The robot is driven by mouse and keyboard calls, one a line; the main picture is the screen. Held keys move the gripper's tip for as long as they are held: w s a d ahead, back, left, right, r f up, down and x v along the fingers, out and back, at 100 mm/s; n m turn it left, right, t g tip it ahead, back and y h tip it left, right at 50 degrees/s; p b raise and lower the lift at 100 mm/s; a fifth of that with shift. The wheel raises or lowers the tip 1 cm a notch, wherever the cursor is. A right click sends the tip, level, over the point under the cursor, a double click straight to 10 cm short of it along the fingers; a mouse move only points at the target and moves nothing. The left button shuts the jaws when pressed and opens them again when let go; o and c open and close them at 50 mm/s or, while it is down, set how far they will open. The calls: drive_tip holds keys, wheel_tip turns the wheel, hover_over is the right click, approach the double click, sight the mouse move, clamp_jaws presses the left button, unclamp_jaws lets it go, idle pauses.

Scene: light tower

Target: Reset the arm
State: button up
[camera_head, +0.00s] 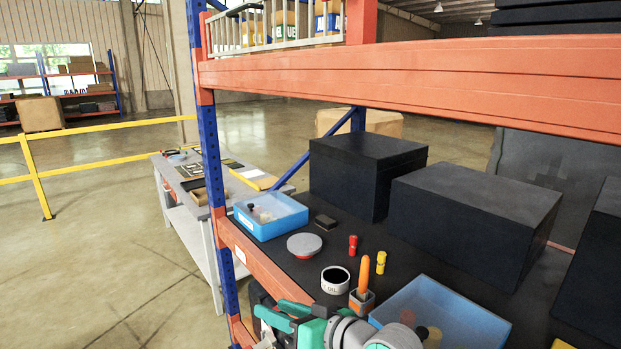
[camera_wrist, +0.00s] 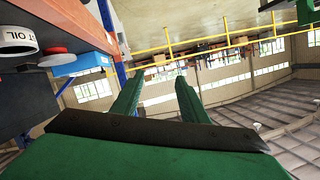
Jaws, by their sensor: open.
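My gripper (camera_wrist: 157,105) is open and empty in the wrist view. Its two green fingers stand apart and point out over the open hall floor, beside the shelf. In the head view, my arm shows at the bottom edge in front of the shelf, in green and grey. The fingertips cannot be made out clearly there. The shelf deck (camera_head: 325,235) is dark, behind an orange front beam (camera_head: 262,270).
On the deck are a blue bin (camera_head: 270,225), a grey-red disc (camera_head: 304,245), a white oil tin (camera_head: 335,281), red (camera_head: 353,245) and yellow (camera_head: 381,262) pieces, an orange-handled tool (camera_head: 363,275), a second bin (camera_head: 455,315) and black boxes (camera_head: 470,215).

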drive_tip(key=s+f+m+t+h, duration=0.4)
drive_tip(key=s+f+m+h, duration=0.15)
drive_tip(key=f, duration=0.55)
drive_tip(key=s+f+m+t+h, duration=0.4)
drive_tip(key=s+f+m, duration=0.2)
drive_tip(key=f, duration=0.5)
drive_tip(key=s+d+f+n, duration=0.1)
drive_tip(key=s+d+n, duration=0.1)
drive_tip(key=s, duration=0.7)
drive_tip(key=s+d+f+n+g+h, duration=0.1)
drive_tip(key=s+d+f+n, duration=0.1)
drive_tip(key=s, duration=0.8)
drive_tip(key=s+d+f+n+g+h, duration=0.1)
drive_tip(key=s+d+f+n, duration=0.1)
drive_tip(key=s, duration=0.7)
drive_tip(key=shift+s+d, duration=0.25)
drive_tip(key=shift+s, duration=0.15)
drive_tip(key=shift+c, duration=1.1)
